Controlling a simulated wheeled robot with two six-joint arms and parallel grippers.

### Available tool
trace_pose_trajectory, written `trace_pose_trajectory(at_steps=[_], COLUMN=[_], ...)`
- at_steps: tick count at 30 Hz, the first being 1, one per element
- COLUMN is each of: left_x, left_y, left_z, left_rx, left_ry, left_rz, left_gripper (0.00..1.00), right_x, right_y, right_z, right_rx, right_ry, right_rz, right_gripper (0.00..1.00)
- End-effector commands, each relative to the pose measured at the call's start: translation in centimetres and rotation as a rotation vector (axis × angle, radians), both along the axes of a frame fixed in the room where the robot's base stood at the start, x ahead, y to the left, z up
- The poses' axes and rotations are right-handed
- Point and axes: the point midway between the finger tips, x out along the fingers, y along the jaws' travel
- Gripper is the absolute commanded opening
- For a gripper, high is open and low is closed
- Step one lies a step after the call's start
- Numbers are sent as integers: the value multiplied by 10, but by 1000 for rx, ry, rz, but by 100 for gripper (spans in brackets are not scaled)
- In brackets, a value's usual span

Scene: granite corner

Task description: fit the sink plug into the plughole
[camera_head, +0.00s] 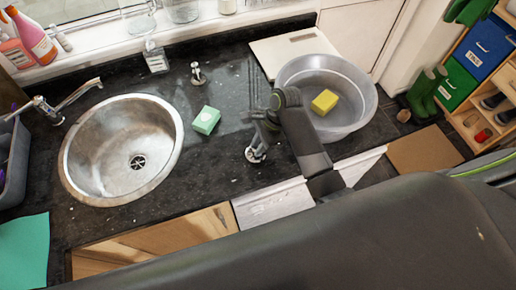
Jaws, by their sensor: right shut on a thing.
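The round metal sink (108,181) is set in the dark worktop at the left, with its plughole (138,161) open at the bottom of the bowl. My right gripper (262,143) is over the worktop, right of the sink and left of the grey basin. It is shut on a small pale metal piece with a round base, which looks like the sink plug (255,156). The gripper partly hides it, and I cannot tell whether it touches the worktop. A similar small metal piece with an upright knob (197,73) stands farther back. My left gripper is not in view.
A green-and-white sponge (206,120) lies between sink and gripper. A tap (66,99) reaches over the sink's back left. A grey basin (350,118) with a yellow sponge (324,102) stands right. A glass bottle (155,57) stands behind. A teal cloth (24,250) lies front left.

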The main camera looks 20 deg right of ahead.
Motion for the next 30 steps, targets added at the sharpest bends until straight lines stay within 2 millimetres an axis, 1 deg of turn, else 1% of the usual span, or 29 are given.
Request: trace_pose_trajectory(at_steps=[1, 9, 11, 13, 18, 30], left_x=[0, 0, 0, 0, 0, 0], left_y=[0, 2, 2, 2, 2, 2], left_z=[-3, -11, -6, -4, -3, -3], left_rx=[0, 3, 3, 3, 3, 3], left_ry=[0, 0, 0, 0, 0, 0], left_rz=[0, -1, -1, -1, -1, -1], left_gripper=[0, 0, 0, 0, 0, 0], right_x=[1, 1, 1, 0, 0, 0], right_y=[0, 0, 0, 0, 0, 0], right_z=[7, 57, 69, 77, 83, 82], right_rx=[0, 0, 1, 1, 1, 1], right_ry=[-7, -5, -3, -2, -1, 0], right_rz=[0, 0, 1, 0, 0, 0], right_gripper=[0, 0, 0, 0, 0, 0])
